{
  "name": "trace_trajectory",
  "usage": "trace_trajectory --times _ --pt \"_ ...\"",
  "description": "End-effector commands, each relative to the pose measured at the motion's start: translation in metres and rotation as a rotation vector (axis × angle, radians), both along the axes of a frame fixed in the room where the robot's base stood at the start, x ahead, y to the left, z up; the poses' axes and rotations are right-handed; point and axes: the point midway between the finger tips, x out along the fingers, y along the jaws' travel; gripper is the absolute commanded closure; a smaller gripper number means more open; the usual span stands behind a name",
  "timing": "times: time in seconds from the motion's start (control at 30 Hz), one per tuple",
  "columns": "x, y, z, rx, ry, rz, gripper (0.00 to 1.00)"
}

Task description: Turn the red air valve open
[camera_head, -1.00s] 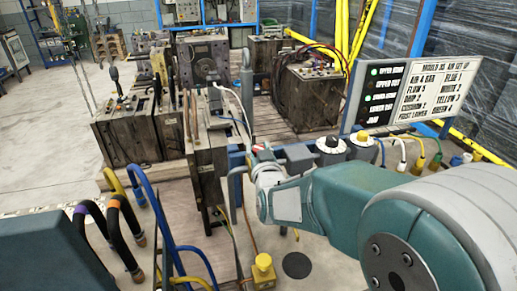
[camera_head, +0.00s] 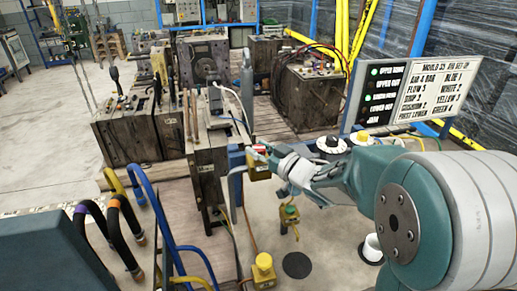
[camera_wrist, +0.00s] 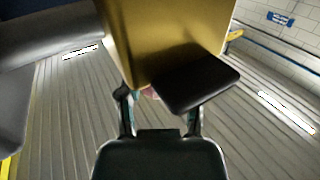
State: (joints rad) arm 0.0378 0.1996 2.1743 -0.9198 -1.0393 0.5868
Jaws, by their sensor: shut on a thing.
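The red air valve (camera_head: 260,148) shows as a small red patch beside a yellow box (camera_head: 258,170), at the end of the blue rail in the head view. My gripper (camera_head: 267,154) reaches in from the right and is shut on it. In the wrist view, a bit of pinkish red (camera_wrist: 148,93) shows between the fingers, under a large yellow block (camera_wrist: 140,40). A dark flat slab (camera_wrist: 195,78) covers part of that block and hides most of the valve. How far the valve is turned cannot be told.
White knobs (camera_head: 331,145) stand close behind my arm, below the sign board (camera_head: 400,88). A yellow-green fitting (camera_head: 289,214) hangs below my gripper. Another yellow box (camera_head: 263,270) is on the floor. Blue hoses (camera_head: 165,215) and wooden-sided moulds (camera_head: 207,165) are to the left.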

Motion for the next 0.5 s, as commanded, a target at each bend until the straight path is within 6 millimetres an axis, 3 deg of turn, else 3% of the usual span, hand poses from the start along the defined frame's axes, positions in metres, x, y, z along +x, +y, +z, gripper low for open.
trace_trajectory --times 0.5 --pt "0.0015 -0.0005 0.0020 0.001 -0.006 0.253 1.00"
